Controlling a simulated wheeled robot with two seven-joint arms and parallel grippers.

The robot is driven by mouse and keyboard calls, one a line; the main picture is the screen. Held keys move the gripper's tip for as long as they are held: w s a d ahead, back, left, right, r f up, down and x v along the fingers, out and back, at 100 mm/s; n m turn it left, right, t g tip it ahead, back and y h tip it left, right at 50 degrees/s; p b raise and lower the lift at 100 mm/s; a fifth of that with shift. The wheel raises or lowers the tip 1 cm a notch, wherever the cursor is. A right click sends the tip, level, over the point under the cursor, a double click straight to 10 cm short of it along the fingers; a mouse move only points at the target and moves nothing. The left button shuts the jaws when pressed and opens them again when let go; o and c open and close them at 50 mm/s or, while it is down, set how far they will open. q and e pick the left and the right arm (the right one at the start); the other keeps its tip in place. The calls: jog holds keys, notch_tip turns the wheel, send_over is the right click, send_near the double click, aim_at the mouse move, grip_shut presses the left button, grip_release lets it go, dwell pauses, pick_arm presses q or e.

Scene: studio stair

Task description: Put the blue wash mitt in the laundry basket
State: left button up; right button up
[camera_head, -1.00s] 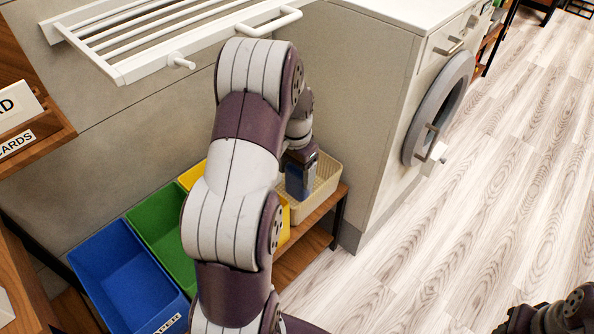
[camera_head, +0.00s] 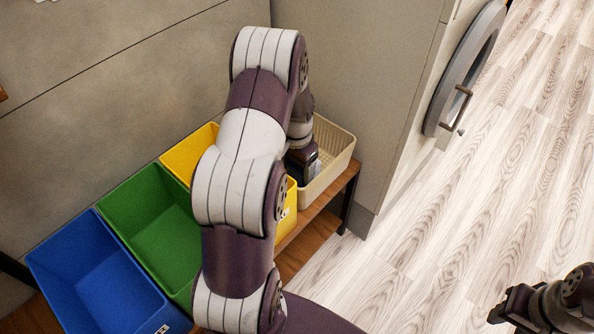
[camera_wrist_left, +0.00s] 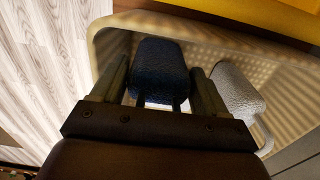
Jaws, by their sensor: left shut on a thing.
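The cream laundry basket (camera_head: 338,150) stands at the right end of a low wooden shelf, beside the yellow bin. My left gripper (camera_head: 308,172) is down at the basket, partly hidden by my own arm. In the left wrist view my left gripper (camera_wrist_left: 160,85) is shut on the blue wash mitt (camera_wrist_left: 160,62), with one finger on each side. The mitt appears within the basket's rim (camera_wrist_left: 105,35); whether it touches the bottom I cannot tell. A pale grey mitt-like thing (camera_wrist_left: 238,88) is in the basket beside it. My right gripper (camera_head: 505,308) is at the lower right, its jaws unclear.
Yellow (camera_head: 188,152), green (camera_head: 150,215) and blue (camera_head: 100,280) bins stand in a row left of the basket. A washing machine (camera_head: 385,90) with a round door (camera_head: 465,65) is to the right. The wood floor (camera_head: 480,200) is clear.

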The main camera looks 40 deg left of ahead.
pick_arm(q)
jog(key=shift+f, duration=0.15)
jog(key=shift+f, duration=0.1)
jog(key=o, duration=0.8)
notch_tip(320, 180, up, 12)
jog(key=p, duration=0.5)
jog(key=s+d+r, duration=0.2)
jog(key=s+d, duration=0.4)
jog(key=d, duration=0.2)
jog(key=s+d+r+t, duration=0.1)
jog(key=s+d+r, duration=0.1)
jog(key=s+d, duration=0.4)
jog(key=d, duration=0.3)
jog(key=shift+s+n, duration=0.2)
jog(key=shift+n, duration=0.2)
